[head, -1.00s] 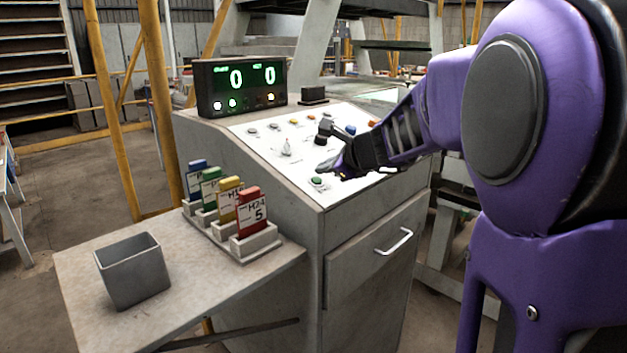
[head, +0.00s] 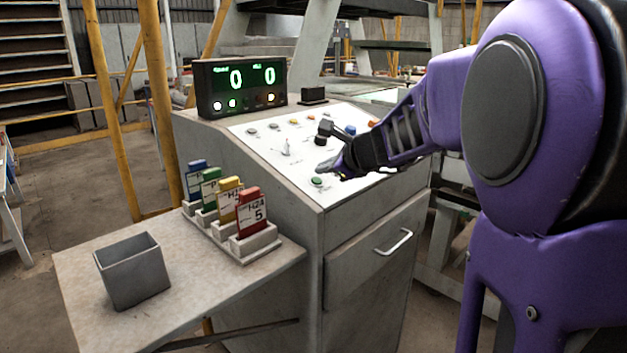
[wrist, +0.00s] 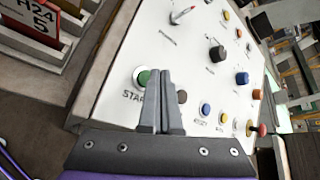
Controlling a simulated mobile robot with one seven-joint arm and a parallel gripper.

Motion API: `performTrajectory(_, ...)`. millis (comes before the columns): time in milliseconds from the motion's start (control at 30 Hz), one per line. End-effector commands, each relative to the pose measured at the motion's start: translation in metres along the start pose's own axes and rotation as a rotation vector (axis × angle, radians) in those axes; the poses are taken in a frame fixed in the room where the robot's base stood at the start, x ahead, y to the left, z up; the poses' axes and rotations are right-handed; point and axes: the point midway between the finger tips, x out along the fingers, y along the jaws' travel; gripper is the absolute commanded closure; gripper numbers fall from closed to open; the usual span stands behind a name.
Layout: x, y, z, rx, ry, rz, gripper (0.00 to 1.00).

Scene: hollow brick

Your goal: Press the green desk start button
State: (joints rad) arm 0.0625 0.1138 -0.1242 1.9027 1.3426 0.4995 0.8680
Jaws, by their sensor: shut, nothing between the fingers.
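The green start button (head: 317,181) sits near the front left edge of the white sloped desk panel (head: 305,192). In the wrist view the green button (wrist: 142,77) has a pale ring and the label "START" beside it. My gripper (head: 322,168) is just above and behind it in the head view. In the wrist view my gripper's fingers (wrist: 162,76) are closed together and empty, with their tips just right of the button and partly covering its right side. I cannot tell whether they touch the button.
A brown button (wrist: 182,96) and several coloured knobs lie close by on the panel. A display (head: 240,85) reads 0 and 0. Coloured cards in a rack (head: 262,243) and a grey bin (head: 133,270) stand on the side shelf (head: 210,290).

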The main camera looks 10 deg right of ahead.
Motion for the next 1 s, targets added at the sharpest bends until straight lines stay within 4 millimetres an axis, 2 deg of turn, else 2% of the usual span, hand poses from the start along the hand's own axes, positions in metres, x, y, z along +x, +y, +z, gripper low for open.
performTrajectory(1000, 0.006, 0.0044, -0.0045, 0.0, 0.0, 0.0, 1.0)
